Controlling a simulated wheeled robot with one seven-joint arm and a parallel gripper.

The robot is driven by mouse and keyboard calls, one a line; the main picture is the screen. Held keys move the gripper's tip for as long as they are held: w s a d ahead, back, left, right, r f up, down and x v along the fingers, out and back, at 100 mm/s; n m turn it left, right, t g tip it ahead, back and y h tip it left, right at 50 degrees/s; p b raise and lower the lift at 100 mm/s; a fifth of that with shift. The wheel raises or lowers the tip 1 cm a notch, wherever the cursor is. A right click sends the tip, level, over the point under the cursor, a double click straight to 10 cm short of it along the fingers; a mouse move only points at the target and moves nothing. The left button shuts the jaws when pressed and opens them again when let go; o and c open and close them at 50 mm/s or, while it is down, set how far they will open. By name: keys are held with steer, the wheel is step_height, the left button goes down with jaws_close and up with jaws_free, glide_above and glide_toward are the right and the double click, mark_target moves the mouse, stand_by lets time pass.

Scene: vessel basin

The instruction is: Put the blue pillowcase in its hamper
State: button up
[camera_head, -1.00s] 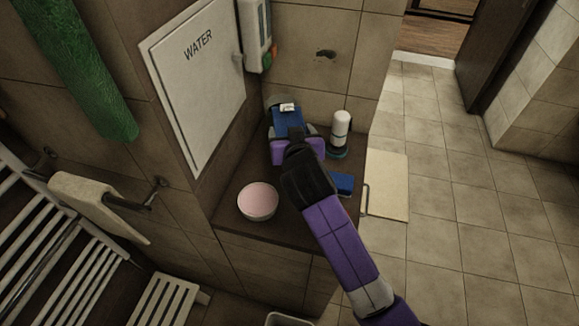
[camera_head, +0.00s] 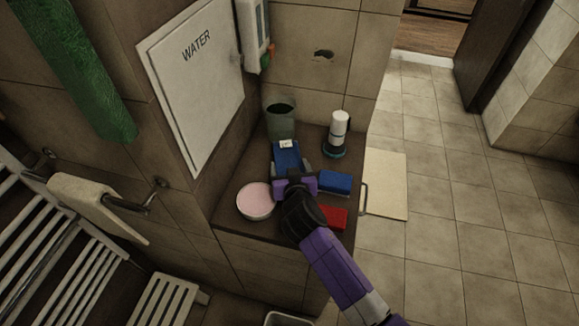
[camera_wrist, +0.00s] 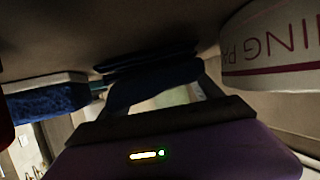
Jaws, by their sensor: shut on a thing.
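My gripper (camera_head: 290,168) is shut on a blue thing with a small white tag (camera_head: 286,155), which looks like the blue pillowcase. It is over the brown ledge, between the pink-topped tub and the blue block. In the wrist view the held blue thing (camera_wrist: 160,84) shows as dark, folded material between my fingers. I cannot tell whether it touches the ledge. No hamper is clearly recognisable; a pale-rimmed container (camera_head: 289,319) is cut off at the bottom edge of the head view.
The ledge (camera_head: 240,222) holds a pink-topped tub (camera_head: 256,200), a blue block (camera_head: 335,182), a red block (camera_head: 333,217), a white bottle (camera_head: 338,130) and a dark green cup (camera_head: 281,122). A white WATER panel (camera_head: 197,85) is on the wall.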

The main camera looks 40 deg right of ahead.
steer(key=shift+f, duration=0.1)
steer(key=o, duration=1.6)
steer(key=shift+o, duration=0.2)
